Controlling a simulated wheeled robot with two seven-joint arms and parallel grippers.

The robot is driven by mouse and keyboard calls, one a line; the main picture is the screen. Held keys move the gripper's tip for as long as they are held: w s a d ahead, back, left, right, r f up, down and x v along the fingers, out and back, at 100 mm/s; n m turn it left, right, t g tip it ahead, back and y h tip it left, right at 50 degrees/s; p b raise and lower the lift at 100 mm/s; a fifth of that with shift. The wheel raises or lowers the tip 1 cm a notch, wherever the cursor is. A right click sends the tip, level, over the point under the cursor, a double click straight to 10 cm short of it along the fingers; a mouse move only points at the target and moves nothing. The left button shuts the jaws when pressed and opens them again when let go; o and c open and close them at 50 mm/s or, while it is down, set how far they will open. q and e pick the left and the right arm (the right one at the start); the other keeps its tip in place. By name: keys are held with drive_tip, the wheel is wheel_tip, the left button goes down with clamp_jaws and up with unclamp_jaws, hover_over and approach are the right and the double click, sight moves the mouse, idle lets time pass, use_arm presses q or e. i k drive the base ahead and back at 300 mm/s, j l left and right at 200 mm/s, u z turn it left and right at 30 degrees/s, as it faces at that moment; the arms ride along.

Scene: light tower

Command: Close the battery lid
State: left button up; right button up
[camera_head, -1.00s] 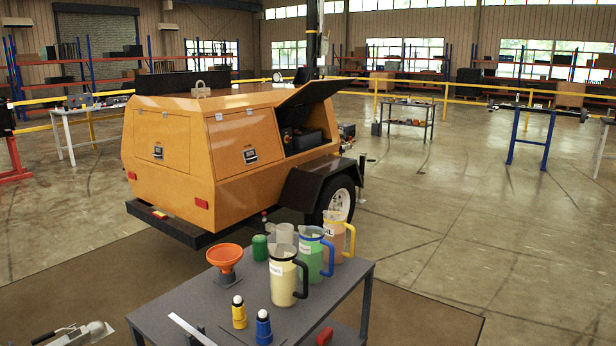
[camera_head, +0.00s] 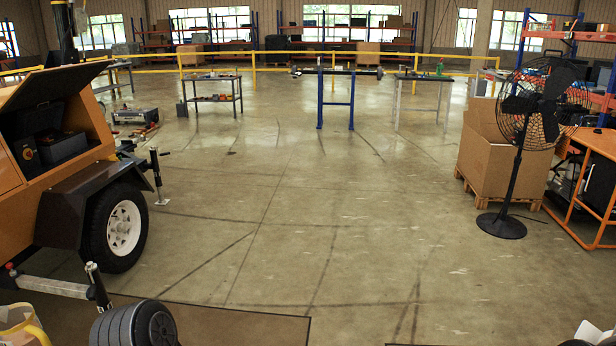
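The yellow-orange light tower trailer (camera_head: 88,108) is cut off by the left edge. Its side hatch lid (camera_head: 55,84) is raised, with a dark underside, over an open compartment. Inside are a black box (camera_head: 65,150) and a small part with a red knob (camera_head: 27,154). I cannot tell whether this hatch is the battery lid, or whether another lid lies inside. The hatch's left end is out of frame. Neither of my grippers can be made out in view.
The trailer's wheel (camera_head: 122,228) and fender stick out toward the floor. A metal outrigger bar (camera_head: 52,287) lies low in front. A black fan (camera_head: 522,125) and cardboard box (camera_head: 500,155) stand right. The central floor is clear.

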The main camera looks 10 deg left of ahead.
sight(35, 118)
drive_tip(key=i+u, duration=0.15)
drive_tip(key=i, duration=0.45)
drive_tip(key=i+l+u, duration=0.15)
drive_tip(key=i, duration=0.4)
drive_tip(key=i+l+u, duration=0.15)
drive_tip(key=i, duration=0.45)
drive_tip(key=i+l+u, duration=0.15)
drive_tip(key=i, duration=0.45)
drive_tip(key=i+j+u, duration=0.1)
drive_tip(key=i+u, duration=0.75)
drive_tip(key=u, duration=0.15)
drive_tip(key=i+l+u, duration=0.3)
drive_tip(key=u, duration=0.15)
drive_tip(key=i+l+u, duration=0.75)
drive_tip(key=l+u, duration=0.25)
drive_tip(key=i+l+u, duration=0.3)
drive_tip(key=l, duration=0.3)
drive_tip(key=l+u, duration=0.35)
drive_tip(key=l, duration=0.25)
drive_tip(key=i+l+u, duration=0.1)
drive_tip(key=l+u, duration=0.2)
drive_tip(key=l, duration=0.4)
